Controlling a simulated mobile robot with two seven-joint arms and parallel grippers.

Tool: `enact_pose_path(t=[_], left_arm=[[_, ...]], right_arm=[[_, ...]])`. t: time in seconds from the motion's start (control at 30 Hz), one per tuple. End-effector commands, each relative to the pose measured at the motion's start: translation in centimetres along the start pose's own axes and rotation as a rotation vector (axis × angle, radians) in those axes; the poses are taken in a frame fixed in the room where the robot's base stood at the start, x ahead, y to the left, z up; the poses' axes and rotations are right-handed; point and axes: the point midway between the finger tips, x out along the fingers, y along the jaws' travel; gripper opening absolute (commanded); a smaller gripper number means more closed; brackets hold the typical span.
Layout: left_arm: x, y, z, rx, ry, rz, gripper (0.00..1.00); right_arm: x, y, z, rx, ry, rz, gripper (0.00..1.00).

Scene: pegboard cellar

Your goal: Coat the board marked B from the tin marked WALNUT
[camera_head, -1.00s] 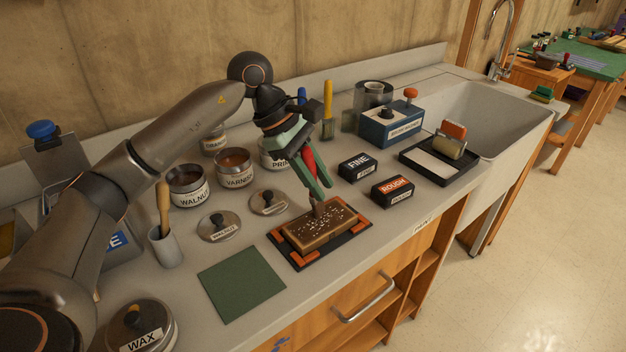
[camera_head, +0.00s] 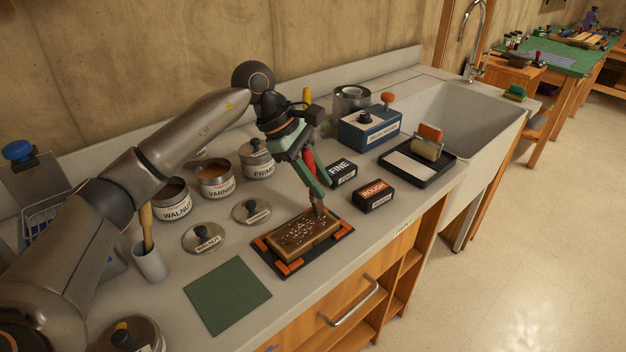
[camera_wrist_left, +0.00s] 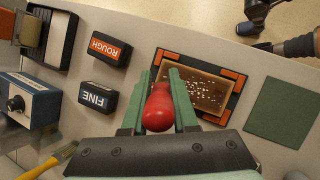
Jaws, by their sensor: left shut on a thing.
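My left gripper (camera_head: 314,174) is shut on a red-handled brush (camera_head: 310,160), whose tip is at the far right end of the board (camera_head: 300,236); exact contact is hard to tell. The red handle also shows between the fingers in the left wrist view (camera_wrist_left: 158,108). The board is brown with many pale specks and lies in a black holder with orange corners (camera_head: 287,268). I cannot see a letter on it. The WALNUT tin (camera_head: 177,207) stands open at the left, dark inside. Its lid (camera_head: 204,238) lies on the counter in front.
An open VARNISH tin (camera_head: 216,183) and a lidded PRIMER tin (camera_head: 257,164) stand behind. Another lid (camera_head: 252,211) lies near the holder. FINE (camera_head: 341,172) and ROUGH (camera_head: 373,195) blocks sit at the right. A green mat (camera_head: 228,295) lies clear at the front left.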

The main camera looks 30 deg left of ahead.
Motion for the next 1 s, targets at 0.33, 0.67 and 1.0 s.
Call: enact_pose_path(t=[0.33,0.67,1.0], left_arm=[[0.5,1.4,0.4,-0.001,0.001,-0.002,0.00],[0.4,1.4,0.4,-0.001,0.001,-0.001,0.00],[-0.3,1.6,0.8,0.000,0.000,0.000,0.00]], right_arm=[[-0.4,0.0,-0.5,0.000,0.000,0.000,1.00],[-0.5,0.0,-0.5,0.000,0.000,0.000,1.00],[-0.9,-0.1,-0.9,0.000,-0.001,0.000,1.00]])
